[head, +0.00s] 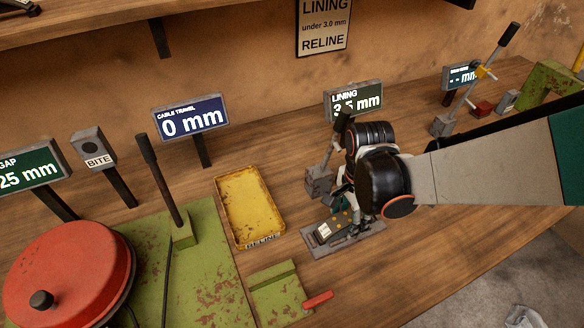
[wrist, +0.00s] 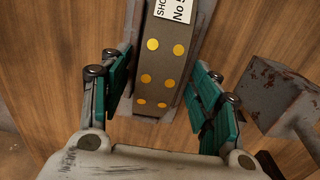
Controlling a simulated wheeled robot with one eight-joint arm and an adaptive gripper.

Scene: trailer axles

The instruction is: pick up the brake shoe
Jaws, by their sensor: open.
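The brake shoe (head: 330,229) is a dark grey-brown piece with yellow round rivets and a white label. It lies on a grey plate (head: 310,243) on the wooden bench. In the wrist view the brake shoe (wrist: 168,62) runs up the middle of the picture, its label reading partly "SHO" and "No 5". My gripper (wrist: 160,92) is open, with one teal-padded finger on each side of the shoe's near part. I cannot tell whether either finger touches it. In the head view my gripper (head: 343,212) is above the shoe and hides part of it.
A yellow RELINE tray (head: 219,207) stands left of the shoe. A grey metal block with a lever (head: 319,182) stands close behind my gripper; a block (wrist: 288,88) is right of it in the wrist view. A red drum (head: 68,272) is far left. Bench lies clear between the tray and plate.

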